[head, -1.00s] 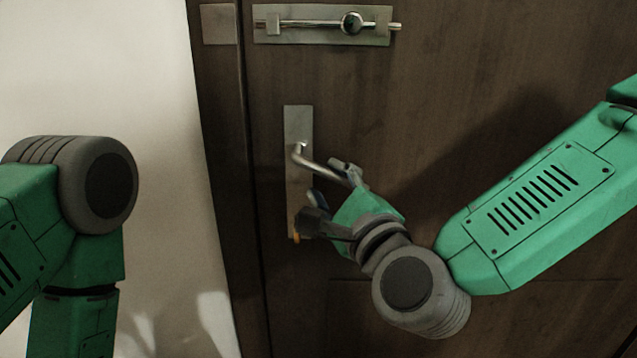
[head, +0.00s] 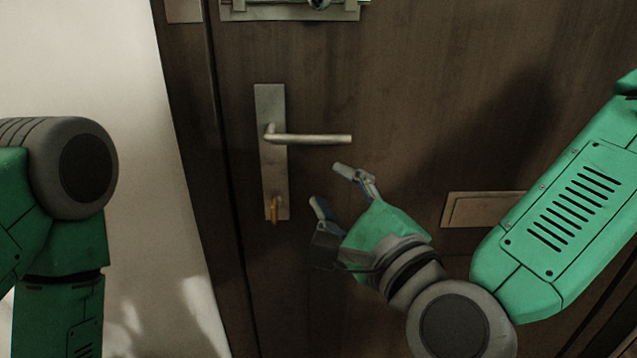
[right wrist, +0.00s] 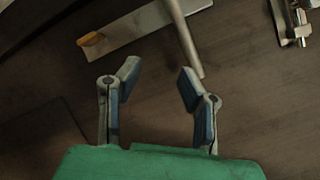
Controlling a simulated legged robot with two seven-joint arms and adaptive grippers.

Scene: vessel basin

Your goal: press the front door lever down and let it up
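The metal door lever (head: 312,139) is level in the head view, on a tall metal plate (head: 272,180) on the dark brown door. My right gripper (head: 328,186) is open and empty, below and to the right of the lever, apart from it. In the right wrist view, the right gripper (right wrist: 157,75) has its two fingers spread, and the lever (right wrist: 186,38) points down toward the right fingertip. My left arm (head: 60,220) shows at the left, but its gripper is out of view.
An orange-brown key or latch piece (head: 274,209) sits low on the plate. A metal bolt (head: 300,8) is above. A mail slot plate (head: 478,208) is right of the gripper. A pale wall (head: 80,60) is on the left.

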